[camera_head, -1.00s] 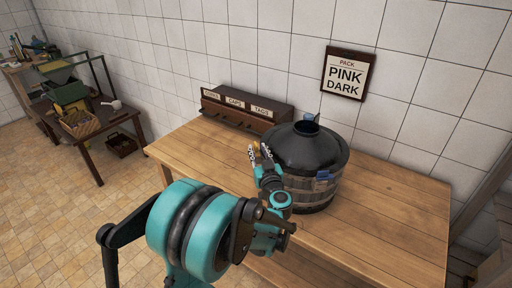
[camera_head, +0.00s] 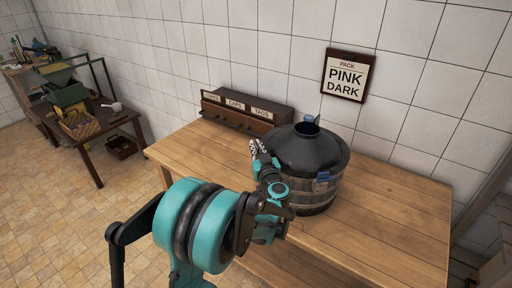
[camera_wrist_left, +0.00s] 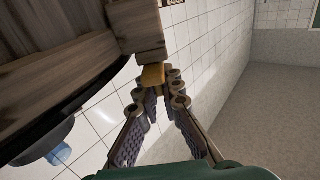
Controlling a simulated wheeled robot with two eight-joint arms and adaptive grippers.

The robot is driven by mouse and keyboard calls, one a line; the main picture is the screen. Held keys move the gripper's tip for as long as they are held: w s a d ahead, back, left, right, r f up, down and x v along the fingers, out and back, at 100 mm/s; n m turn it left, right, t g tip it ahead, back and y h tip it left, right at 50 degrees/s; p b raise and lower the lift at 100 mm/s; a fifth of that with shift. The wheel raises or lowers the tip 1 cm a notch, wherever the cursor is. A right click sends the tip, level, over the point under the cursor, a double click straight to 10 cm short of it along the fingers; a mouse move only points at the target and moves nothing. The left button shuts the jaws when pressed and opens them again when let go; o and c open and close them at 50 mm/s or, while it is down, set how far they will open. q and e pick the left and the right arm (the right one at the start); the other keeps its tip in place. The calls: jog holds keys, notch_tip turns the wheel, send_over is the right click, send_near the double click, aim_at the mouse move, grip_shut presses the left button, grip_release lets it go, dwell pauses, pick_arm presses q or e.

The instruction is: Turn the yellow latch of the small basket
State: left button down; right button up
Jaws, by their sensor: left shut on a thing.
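The small basket (camera_head: 318,202) is a round, dark wooden-slatted container on the table. A black, domed demijohn top (camera_head: 308,150) with a short neck rises from it. In the left wrist view the basket's slats (camera_wrist_left: 60,62) fill the upper left. The yellow latch (camera_wrist_left: 152,76) sits at the end of a wooden block on the basket. My left gripper (camera_wrist_left: 165,92) has its fingertips at the latch and is shut on it. In the head view my left gripper (camera_head: 260,150) is at the basket's left side, where the latch is hidden. My right gripper is out of view.
The wooden table (camera_head: 390,225) has free room right and front of the basket. A brown labelled drawer box (camera_head: 240,112) stands behind it, and a "PINK DARK" sign (camera_head: 345,77) hangs on the tiled wall. A side table (camera_head: 100,140) with equipment stands at the far left.

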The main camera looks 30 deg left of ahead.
pick_arm(q)
jog(key=n+g+y, duration=0.2)
jog(key=g, duration=0.1)
jog(key=shift+w+d, duration=0.1)
jog(key=shift+w, duration=0.05)
jog(key=shift+n+g+y+b, duration=0.3)
jog(key=shift+n+g+y, duration=0.5)
jog(key=shift+n+g, duration=0.35)
jog(key=c, duration=1.7)
grip_release()
jog(key=v, duration=1.2)
